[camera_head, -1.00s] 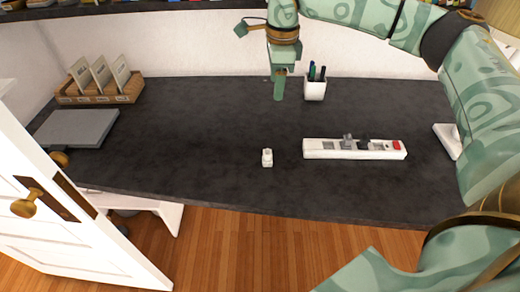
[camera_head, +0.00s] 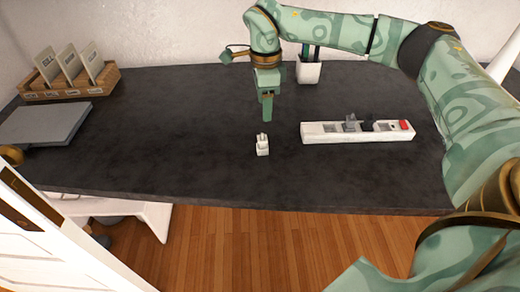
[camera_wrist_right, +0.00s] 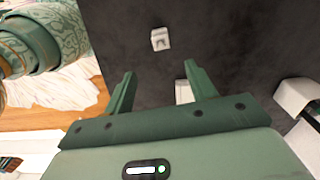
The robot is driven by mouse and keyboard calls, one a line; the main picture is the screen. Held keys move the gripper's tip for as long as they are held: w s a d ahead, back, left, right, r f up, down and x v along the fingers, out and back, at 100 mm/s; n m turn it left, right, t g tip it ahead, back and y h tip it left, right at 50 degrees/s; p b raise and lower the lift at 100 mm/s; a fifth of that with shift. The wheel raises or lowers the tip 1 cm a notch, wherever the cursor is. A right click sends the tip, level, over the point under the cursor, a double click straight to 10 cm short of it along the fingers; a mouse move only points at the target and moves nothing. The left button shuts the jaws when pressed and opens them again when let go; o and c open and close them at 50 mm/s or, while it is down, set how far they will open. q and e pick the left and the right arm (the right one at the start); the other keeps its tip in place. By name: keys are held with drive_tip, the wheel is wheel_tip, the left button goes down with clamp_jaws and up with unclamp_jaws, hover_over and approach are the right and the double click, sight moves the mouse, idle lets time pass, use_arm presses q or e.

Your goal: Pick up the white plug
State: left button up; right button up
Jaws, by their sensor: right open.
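The white plug (camera_head: 262,145) stands on the dark desk, near the middle of the head view, left of the power strip. In the right wrist view the plug (camera_wrist_right: 160,39) lies beyond the fingertips, apart from them. My right gripper (camera_head: 267,119) points down above and just behind the plug, not touching it. Its two fingers show spread and empty in the right wrist view (camera_wrist_right: 162,75). My left gripper is in neither view.
A white power strip (camera_head: 340,134) with a grey and a black plug and a red switch lies to the right. A white pen cup (camera_head: 308,72) stands behind it. A grey slab (camera_head: 45,124) and wooden card holder (camera_head: 70,87) sit left. The desk left of the plug is clear.

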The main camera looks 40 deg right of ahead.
sight(262, 139)
wheel_tip(262, 139, down, 10)
drive_tip(key=b, duration=0.3)
drive_tip(key=shift+r, duration=0.15)
drive_tip(key=f+b, duration=0.2)
drive_tip(key=f, duration=0.1)
drive_tip(key=f+b, duration=0.1)
drive_tip(key=f, duration=0.1)
drive_tip(key=shift+w+a+f, duration=0.15)
drive_tip(key=shift+w+f, duration=0.05)
drive_tip(key=shift+w, duration=0.05)
drive_tip(key=shift+r, duration=0.15)
drive_tip(key=shift+c, duration=0.9)
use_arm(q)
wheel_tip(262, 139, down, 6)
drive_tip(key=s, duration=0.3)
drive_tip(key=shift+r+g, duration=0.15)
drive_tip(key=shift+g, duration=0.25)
use_arm(e)
drive_tip(key=c, duration=0.9)
